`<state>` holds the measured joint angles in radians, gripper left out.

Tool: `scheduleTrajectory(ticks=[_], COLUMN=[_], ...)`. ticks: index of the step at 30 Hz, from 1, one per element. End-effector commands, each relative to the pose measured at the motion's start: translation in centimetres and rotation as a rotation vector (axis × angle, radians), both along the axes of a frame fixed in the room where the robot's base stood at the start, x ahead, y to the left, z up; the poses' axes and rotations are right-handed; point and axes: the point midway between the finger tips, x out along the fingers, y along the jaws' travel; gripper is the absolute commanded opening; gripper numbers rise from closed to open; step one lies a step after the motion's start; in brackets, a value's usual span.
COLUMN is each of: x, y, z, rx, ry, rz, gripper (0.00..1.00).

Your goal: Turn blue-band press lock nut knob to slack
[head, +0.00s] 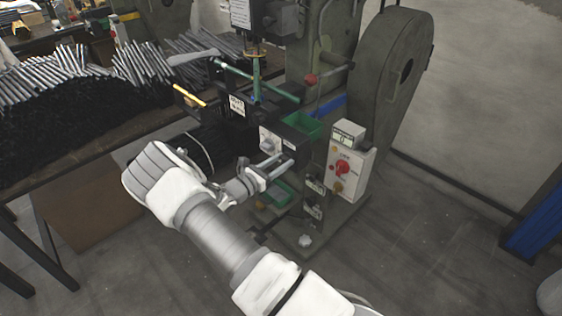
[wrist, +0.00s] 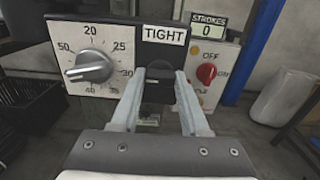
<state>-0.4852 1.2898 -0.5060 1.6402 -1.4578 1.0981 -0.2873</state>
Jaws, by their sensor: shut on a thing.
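The lock nut knob (wrist: 158,92) is a dark knob on a black panel, under a sign reading TIGHT (wrist: 164,35). My gripper (wrist: 160,78) has one finger on each side of the knob and is shut on it. The fingers hide part of its edges. In the head view my gripper (head: 281,168) reaches the front of the green-grey press (head: 385,60), and the knob itself is hidden there. A blue strip (head: 332,105) shows on the press behind the green tray.
A numbered dial (wrist: 90,67) sits left of the knob. A control box (head: 347,172) with a red switch (head: 342,167) and a strokes counter reading 0 (wrist: 207,30) is on the right. A bench with metal rods (head: 140,65) stands at left.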

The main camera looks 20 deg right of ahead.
Motion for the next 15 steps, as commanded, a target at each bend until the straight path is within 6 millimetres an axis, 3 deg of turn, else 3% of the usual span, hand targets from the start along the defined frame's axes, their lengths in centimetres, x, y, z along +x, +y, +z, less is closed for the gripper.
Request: scheduleTrajectory(ticks=[8, 9, 13, 15], x=[-0.02, -0.02, -0.02, -0.01], y=[0.07, 0.07, 0.05, 0.04], z=[-0.06, -0.06, -0.04, -0.03], rx=[0.0, 0.0, -0.001, -0.001], ry=[0.004, 0.004, 0.002, 0.002], rz=[0.001, 0.001, 0.001, 0.001], gripper=[0.0, 0.52, 0.75, 0.75])
